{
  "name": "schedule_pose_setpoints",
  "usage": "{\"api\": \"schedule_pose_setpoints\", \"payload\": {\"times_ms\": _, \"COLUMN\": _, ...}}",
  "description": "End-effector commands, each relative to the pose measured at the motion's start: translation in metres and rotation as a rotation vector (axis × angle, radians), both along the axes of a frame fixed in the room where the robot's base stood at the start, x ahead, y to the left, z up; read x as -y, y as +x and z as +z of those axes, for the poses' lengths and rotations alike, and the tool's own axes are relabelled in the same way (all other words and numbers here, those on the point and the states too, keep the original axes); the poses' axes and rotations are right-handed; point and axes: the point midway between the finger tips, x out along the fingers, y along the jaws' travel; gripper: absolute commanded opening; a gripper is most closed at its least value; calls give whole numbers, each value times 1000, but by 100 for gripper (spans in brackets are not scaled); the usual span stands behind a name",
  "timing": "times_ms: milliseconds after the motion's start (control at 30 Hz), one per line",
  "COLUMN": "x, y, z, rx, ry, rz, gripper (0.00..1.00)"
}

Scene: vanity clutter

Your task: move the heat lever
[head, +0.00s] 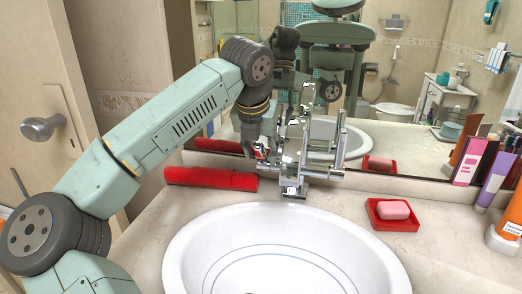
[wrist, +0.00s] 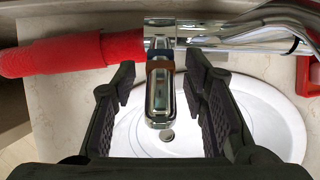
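The chrome faucet (head: 292,180) stands at the back of the sink, with upright chrome parts rising from its base. My gripper (head: 262,150) is at the faucet's left side in the head view, pointing down. In the wrist view my gripper (wrist: 161,88) is open. A chrome piece with a red-brown and blue band (wrist: 160,68) lies between its two fingers, with a visible gap on both sides. This piece may be the heat lever; I cannot tell for sure. Chrome bars (wrist: 255,35) extend to the right of it. The gripper partly hides the faucet in the head view.
A rolled red towel (head: 210,178) lies left of the faucet. The white sink (head: 200,250) is in front. A red dish (head: 399,224) with pink soap (head: 393,209) sits to the right. Boxes (head: 470,160) stand at the far right. A mirror (head: 410,110) is behind.

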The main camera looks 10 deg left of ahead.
Motion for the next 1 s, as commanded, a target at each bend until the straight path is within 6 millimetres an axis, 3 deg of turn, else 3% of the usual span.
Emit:
{"api": "schedule_pose_setpoints", "payload": {"times_ms": 200, "x": 1, "y": 5, "z": -12, "rx": 0, "ry": -1, "rz": -1, "gripper": 40}}
{"api": "schedule_pose_setpoints", "payload": {"times_ms": 433, "x": 1, "y": 5, "z": -13, "rx": 0, "ry": 0, "rz": -1, "gripper": 40}}
{"api": "schedule_pose_setpoints", "payload": {"times_ms": 1000, "x": 0, "y": 5, "z": -13, "rx": 0, "ry": 0, "rz": -1, "gripper": 3}}
